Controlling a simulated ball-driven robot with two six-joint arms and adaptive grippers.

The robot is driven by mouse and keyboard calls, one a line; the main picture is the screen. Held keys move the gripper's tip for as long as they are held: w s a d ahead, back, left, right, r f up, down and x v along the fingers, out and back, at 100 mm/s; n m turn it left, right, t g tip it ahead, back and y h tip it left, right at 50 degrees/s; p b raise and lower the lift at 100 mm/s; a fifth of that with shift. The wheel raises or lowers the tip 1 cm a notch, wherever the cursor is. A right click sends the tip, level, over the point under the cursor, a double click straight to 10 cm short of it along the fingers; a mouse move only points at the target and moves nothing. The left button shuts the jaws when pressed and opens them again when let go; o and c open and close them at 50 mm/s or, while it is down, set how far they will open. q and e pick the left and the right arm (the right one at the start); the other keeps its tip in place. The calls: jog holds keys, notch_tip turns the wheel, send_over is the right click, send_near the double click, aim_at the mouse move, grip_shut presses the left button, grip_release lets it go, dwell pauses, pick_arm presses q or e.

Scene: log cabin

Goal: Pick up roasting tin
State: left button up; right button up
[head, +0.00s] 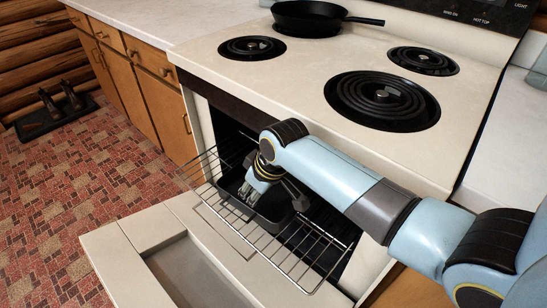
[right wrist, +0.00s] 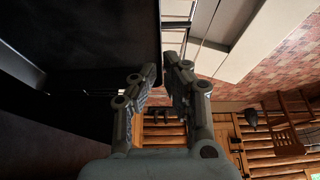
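The roasting tin (head: 271,206) is a dark, deep pan on the wire oven rack (head: 300,262), which is pulled out over the lowered oven door. My right gripper (head: 251,189) reaches down at the tin's left end, and my arm hides part of the tin. In the right wrist view a dark surface, likely the tin (right wrist: 115,40), fills the upper left. Its edge runs down to the narrow gap between the fingertips of my right gripper (right wrist: 162,72). Whether they press on the tin's wall is unclear. My left gripper is not in view.
The lowered oven door (head: 140,240) lies in front of the stove. The stovetop (head: 300,85) above carries a black frying pan (head: 308,17) at the back. Wooden cabinets (head: 135,75) stand to the left. A boot tray (head: 55,118) lies on the patterned floor, which is otherwise clear.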

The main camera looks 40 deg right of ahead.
jog(key=x, duration=0.2)
jog(key=shift+f, duration=0.25)
jog(key=shift+w+f+b, duration=0.2)
jog(key=shift+f+b, duration=0.05)
jog(key=shift+b, duration=0.1)
jog(key=b+x, duration=0.1)
jog(key=x, duration=0.3)
jog(key=shift+a+f+b, duration=0.2)
jog(key=shift+f+b, duration=0.1)
jog(key=shift+f, duration=0.05)
jog(key=shift+w+f, duration=0.1)
jog(key=shift+w, duration=0.05)
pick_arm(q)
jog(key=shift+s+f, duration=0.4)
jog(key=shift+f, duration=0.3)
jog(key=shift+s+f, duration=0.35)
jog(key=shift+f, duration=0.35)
pick_arm(e)
grip_shut()
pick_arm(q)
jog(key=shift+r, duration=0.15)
